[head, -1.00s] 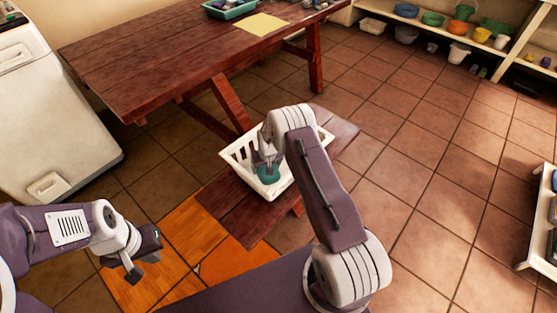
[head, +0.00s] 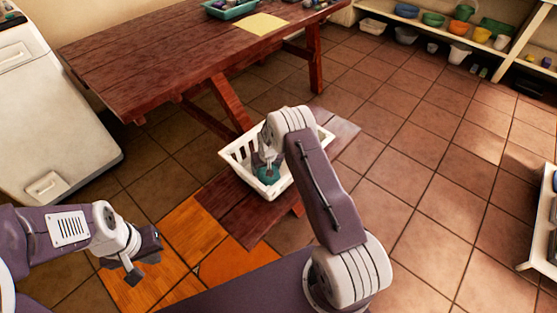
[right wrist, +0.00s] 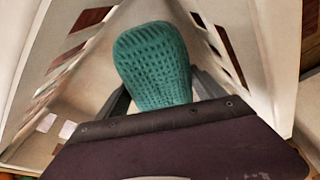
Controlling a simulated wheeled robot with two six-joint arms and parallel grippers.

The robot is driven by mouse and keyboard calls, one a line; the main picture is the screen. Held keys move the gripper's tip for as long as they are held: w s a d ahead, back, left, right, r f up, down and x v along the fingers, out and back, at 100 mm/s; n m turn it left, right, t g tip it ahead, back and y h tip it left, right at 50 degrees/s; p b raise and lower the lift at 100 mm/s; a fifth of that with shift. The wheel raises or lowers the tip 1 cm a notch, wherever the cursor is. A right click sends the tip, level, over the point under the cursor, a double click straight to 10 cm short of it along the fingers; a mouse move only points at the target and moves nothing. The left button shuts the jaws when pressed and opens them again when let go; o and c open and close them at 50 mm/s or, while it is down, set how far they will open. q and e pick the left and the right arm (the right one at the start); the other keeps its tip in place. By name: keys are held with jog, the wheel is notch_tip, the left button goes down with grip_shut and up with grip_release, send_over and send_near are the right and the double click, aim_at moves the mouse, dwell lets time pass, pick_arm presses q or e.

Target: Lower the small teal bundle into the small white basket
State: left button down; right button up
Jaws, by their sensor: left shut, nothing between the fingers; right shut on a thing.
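The small teal bundle (head: 269,171) is inside the small white basket (head: 287,187), between its walls, in the head view. My right gripper (head: 266,168) reaches down into the basket and is shut on the bundle. In the right wrist view the bundle (right wrist: 155,66) shows a knitted texture, with the basket's slotted walls (right wrist: 45,65) around it. I cannot tell whether the bundle touches the basket floor. My left gripper (head: 137,270) is shut and empty at the lower left, away from the basket.
The basket stands on a low dark red wooden bench (head: 230,208). A larger wooden table (head: 160,60) is behind it. A white appliance (head: 50,110) stands at the left. A shelf (head: 480,45) with bowls and pots is at the back right.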

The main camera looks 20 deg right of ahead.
jog(key=shift+f+b, duration=1.45)
jog(key=shift+f, duration=0.5)
dwell(0.6)
jog(key=o, duration=1.5)
jog(key=p+v, duration=0.3)
jog(key=v, duration=0.6)
jog(key=shift+s+r, duration=0.1)
jog(key=shift+a, duration=0.1)
